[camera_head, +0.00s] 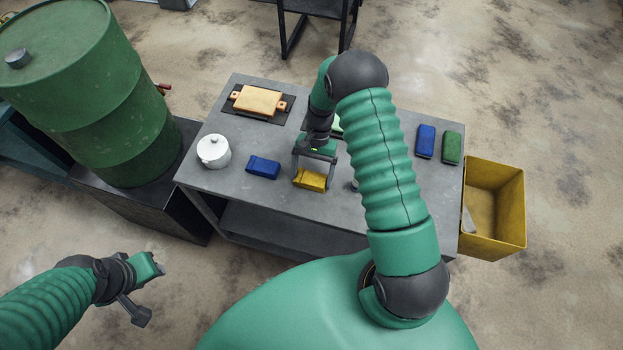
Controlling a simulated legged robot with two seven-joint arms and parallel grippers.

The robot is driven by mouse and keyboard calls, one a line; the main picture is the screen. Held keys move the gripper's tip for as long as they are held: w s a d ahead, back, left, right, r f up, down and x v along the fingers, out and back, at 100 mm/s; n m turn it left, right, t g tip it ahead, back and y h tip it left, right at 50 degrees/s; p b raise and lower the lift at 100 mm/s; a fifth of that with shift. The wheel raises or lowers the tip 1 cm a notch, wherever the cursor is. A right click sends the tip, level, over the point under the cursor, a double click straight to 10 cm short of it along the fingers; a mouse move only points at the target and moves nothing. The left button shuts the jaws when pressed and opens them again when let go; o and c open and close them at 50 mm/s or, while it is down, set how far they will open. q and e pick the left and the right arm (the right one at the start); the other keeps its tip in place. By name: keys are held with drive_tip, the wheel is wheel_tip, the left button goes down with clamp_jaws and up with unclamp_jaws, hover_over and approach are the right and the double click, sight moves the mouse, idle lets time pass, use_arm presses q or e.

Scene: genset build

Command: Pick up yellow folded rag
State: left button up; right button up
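The yellow folded rag (311,181) lies on the grey table near its front edge. My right gripper (313,172) points down over it, with its fingers spread wide at the rag's left and right sides. I cannot tell whether the fingers touch the rag. My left gripper (152,290) is off the table at the lower left, open and empty, far from the rag.
On the grey table (228,193) are a blue folded rag (263,167), a white pot (214,151), an orange-yellow part (258,101), and blue (426,141) and green (452,147) blocks. A yellow bin (510,205) stands right; a green barrel (85,90) stands left.

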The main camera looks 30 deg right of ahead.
sight(311, 180)
drive_tip(key=c, duration=0.5)
drive_tip(key=shift+d, duration=0.2)
drive_tip(key=shift+c, duration=0.2)
drive_tip(key=shift+r, duration=0.4)
wheel_tip(311, 180, up, 2)
drive_tip(key=shift+w+r+b, duration=0.1)
drive_tip(key=shift+r+b, duration=0.15)
drive_tip(key=shift+b, duration=0.2)
drive_tip(key=s+d+b, duration=0.1)
drive_tip(key=d, duration=0.4)
drive_tip(key=s+d+r+b, duration=0.1)
drive_tip(key=d, duration=0.4)
drive_tip(key=d+b, duration=0.1)
drive_tip(key=d, duration=0.4)
drive_tip(key=shift+s+r, duration=0.15)
drive_tip(key=shift+s, duration=0.25)
drive_tip(key=shift+d+r, duration=0.15)
drive_tip(key=shift+d, duration=0.2)
